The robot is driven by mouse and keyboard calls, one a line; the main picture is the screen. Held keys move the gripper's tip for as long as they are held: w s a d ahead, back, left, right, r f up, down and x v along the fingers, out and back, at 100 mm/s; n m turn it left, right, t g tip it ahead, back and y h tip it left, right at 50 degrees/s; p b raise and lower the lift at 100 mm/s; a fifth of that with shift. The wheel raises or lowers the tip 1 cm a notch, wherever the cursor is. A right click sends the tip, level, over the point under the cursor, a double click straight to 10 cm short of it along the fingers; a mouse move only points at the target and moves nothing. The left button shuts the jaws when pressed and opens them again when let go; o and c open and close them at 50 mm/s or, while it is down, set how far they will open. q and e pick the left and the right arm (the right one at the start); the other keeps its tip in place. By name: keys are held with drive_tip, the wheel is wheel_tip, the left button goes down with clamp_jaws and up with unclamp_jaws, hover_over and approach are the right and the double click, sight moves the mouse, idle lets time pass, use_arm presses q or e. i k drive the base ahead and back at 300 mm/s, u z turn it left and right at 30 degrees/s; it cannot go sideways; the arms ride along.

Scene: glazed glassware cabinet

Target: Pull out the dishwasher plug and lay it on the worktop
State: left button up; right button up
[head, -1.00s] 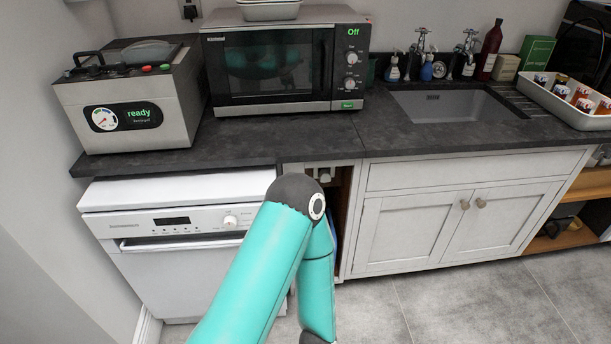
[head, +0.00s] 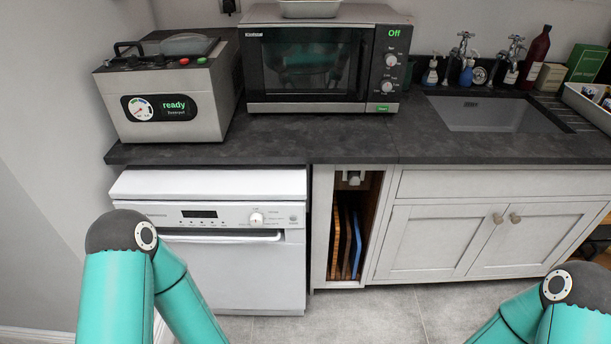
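The white dishwasher (head: 228,262) stands under the left part of the dark worktop (head: 300,140). Right of it is a narrow open niche with a small white fitting (head: 354,178) high inside, at the back. It looks like a socket with a plug in it, but it is too small to tell. A black plug (head: 229,6) sits in a wall socket behind the worktop, at the top edge. Which plug is the dishwasher's does not show. Only the teal elbows of my arms show, at the lower left and lower right. Both grippers are out of view.
Several boards (head: 346,240) stand upright in the niche below the fitting. A machine reading "ready" (head: 168,95) and a microwave reading "Off" (head: 315,60) stand on the worktop. The sink (head: 490,114) is at right. The worktop's front strip is clear.

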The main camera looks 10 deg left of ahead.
sight(354, 178)
drive_tip(key=u, duration=0.45)
drive_tip(key=i, duration=1)
drive_tip(key=z, duration=0.2)
